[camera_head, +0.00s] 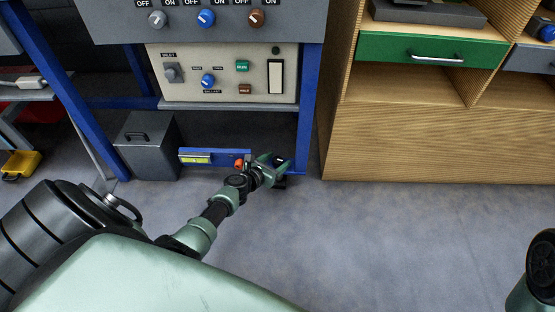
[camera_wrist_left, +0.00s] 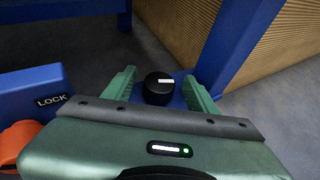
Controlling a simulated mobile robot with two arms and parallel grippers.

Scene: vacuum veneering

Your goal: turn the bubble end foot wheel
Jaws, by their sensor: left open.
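My left gripper (camera_head: 276,163) is low by the right front leg of the blue frame. In the left wrist view its two green fingers are apart (camera_wrist_left: 160,82). A black round foot wheel (camera_wrist_left: 158,92) with a white mark on top sits between the fingers; I cannot tell whether either finger touches it. In the head view the gripper largely hides the wheel. A yellow-green bubble vial (camera_head: 196,159) is on the blue bar to the left of the gripper. My right gripper is not in view.
An orange knob (camera_head: 239,163) sits beside my left wrist, near the LOCK label (camera_wrist_left: 52,101) on a blue part. A grey box (camera_head: 148,148) stands left of the vial. The control panel (camera_head: 225,75) is above. A wooden cabinet (camera_head: 430,135) stands right; the floor in front is clear.

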